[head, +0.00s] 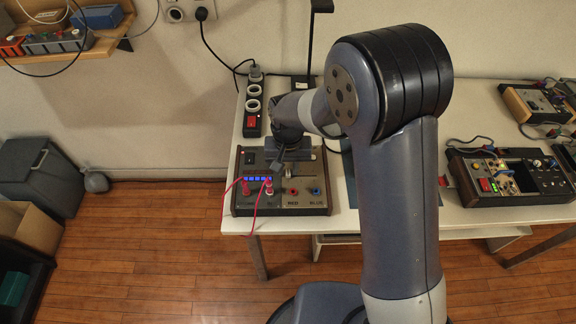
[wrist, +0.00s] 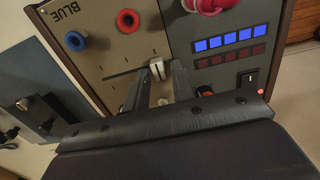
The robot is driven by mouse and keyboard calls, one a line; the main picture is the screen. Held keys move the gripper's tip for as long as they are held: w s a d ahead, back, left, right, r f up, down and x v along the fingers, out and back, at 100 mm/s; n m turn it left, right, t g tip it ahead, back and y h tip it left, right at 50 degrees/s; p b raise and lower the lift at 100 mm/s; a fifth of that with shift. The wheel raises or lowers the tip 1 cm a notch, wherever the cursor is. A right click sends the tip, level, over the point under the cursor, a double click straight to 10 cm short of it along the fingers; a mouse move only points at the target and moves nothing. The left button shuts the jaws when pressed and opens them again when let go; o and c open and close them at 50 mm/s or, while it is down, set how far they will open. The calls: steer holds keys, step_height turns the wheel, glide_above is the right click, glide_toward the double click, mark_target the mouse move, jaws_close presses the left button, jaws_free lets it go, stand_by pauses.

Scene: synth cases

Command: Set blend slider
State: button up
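The device with the slider (head: 306,207) is a grey panel in a brown case on the table's front left; it also fills the wrist view (wrist: 115,70). A pale slider cap (wrist: 157,67) sits on a dark slot with tick marks in the wrist view. A blue socket (wrist: 76,41) labelled BLUE and a red socket (wrist: 128,20) lie beyond the slot. Whether the fingertips reach down to the panel is unclear. In the head view my gripper (head: 284,160) is above the panel and hides the slider.
Lit blue indicators (wrist: 229,38) and a black switch (wrist: 246,80) are on the panel. Red leads (head: 246,192) hang over the table's front edge. A power strip (head: 253,105) lies behind the device. Another device (head: 515,178) stands to the right.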

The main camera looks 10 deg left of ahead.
mark_target(315, 174)
jaws_close()
steer(key=d, duration=0.2)
steer(key=w+d, duration=0.1)
steer(key=d, duration=0.4)
steer(key=shift+w+b, duration=0.4)
steer(key=shift+o, duration=1.4)
jaws_free()
steer(key=shift+d, duration=0.1)
step_height(315, 174, up, 11)
